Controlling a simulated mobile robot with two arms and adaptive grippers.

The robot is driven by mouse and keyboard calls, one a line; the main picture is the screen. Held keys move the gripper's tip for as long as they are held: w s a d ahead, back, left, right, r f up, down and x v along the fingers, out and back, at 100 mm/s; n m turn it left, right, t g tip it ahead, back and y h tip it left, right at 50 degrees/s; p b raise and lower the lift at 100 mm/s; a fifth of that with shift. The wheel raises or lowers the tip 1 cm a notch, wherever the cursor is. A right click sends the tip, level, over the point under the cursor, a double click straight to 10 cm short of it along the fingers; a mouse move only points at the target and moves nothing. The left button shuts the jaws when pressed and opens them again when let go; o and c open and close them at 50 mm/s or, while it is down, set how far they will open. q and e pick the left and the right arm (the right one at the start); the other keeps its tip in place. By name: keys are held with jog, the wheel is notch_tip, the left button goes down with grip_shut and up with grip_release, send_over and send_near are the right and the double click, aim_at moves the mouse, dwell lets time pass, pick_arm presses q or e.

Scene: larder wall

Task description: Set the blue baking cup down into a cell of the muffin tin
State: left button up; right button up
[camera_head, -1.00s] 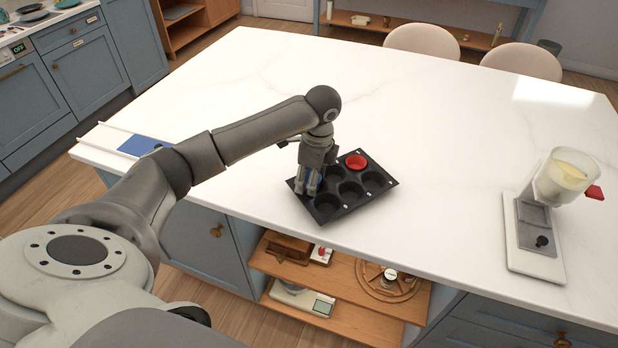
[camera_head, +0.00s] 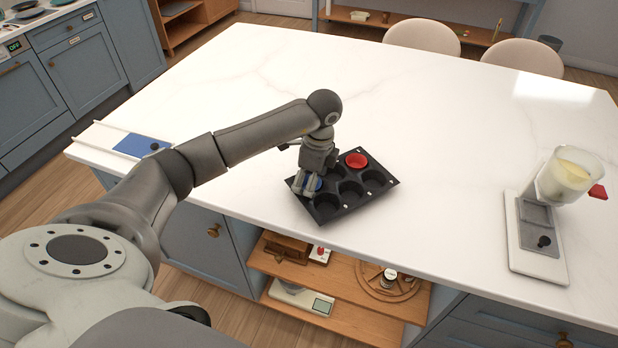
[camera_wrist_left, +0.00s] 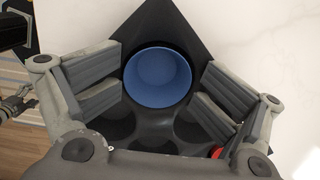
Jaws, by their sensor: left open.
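The black muffin tin (camera_head: 349,213) lies on the white counter in the head view. A red baking cup (camera_head: 356,160) sits in one of its far cells. The blue baking cup (camera_head: 313,183) is at the tin's left corner, partly hidden by my left gripper (camera_head: 307,186). In the left wrist view the blue cup (camera_wrist_left: 158,77) sits upright in a corner cell, its round rim in full view. My left gripper (camera_wrist_left: 163,97) is open, with its fingers on either side of the cup and apart from it. A bit of the red cup (camera_wrist_left: 217,152) shows at lower right.
A dispenser with a clear hopper (camera_head: 568,177) stands on a white base at the right of the counter. A blue pad (camera_head: 137,144) lies at the left edge. Open shelves (camera_head: 335,279) are below the counter's front edge.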

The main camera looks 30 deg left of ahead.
pick_arm(q)
jog(key=shift+d, duration=0.15)
jog(key=shift+r, duration=0.55)
notch_tip(320, 180, up, 11)
jog(key=d, duration=0.1)
jog(key=shift+w, duration=0.15)
jog(key=shift+d, duration=0.1)
